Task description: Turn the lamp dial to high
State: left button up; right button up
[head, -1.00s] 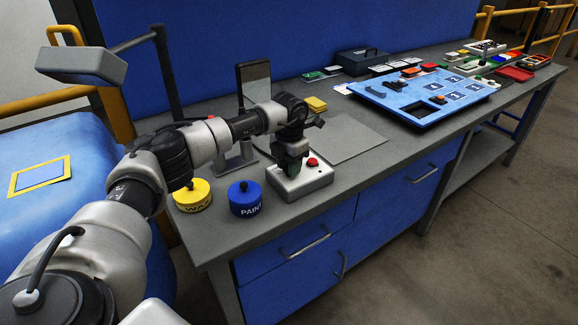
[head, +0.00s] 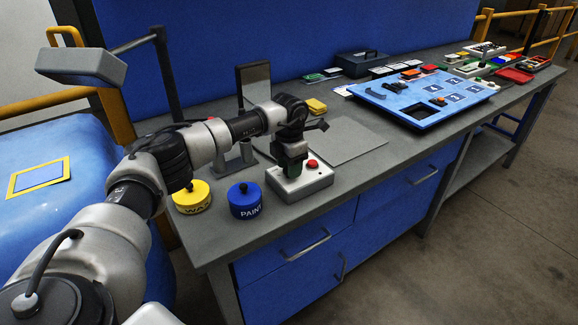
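A light grey box with a red button (head: 299,184) stands near the front edge of the bench. My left gripper (head: 292,168) points down over the left part of this box, at the place where a dial could be. The fingers and whatever is under them are hidden by the wrist and a dark green part, so I cannot tell if they are open or shut. No dial shows clearly. My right gripper is not in view.
A yellow tin (head: 192,198) and a blue tin marked PAINT (head: 245,201) stand left of the box. A grey plate (head: 345,140) lies behind it. A blue tray (head: 425,112) and several small items fill the far bench. A dark upright panel (head: 254,82) stands behind my arm.

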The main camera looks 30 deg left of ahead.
pick_arm(q)
jog(key=shift+o, duration=1.1)
notch_tip(320, 180, up, 11)
jog(key=b, duration=0.1)
jog(key=shift+f, duration=0.15)
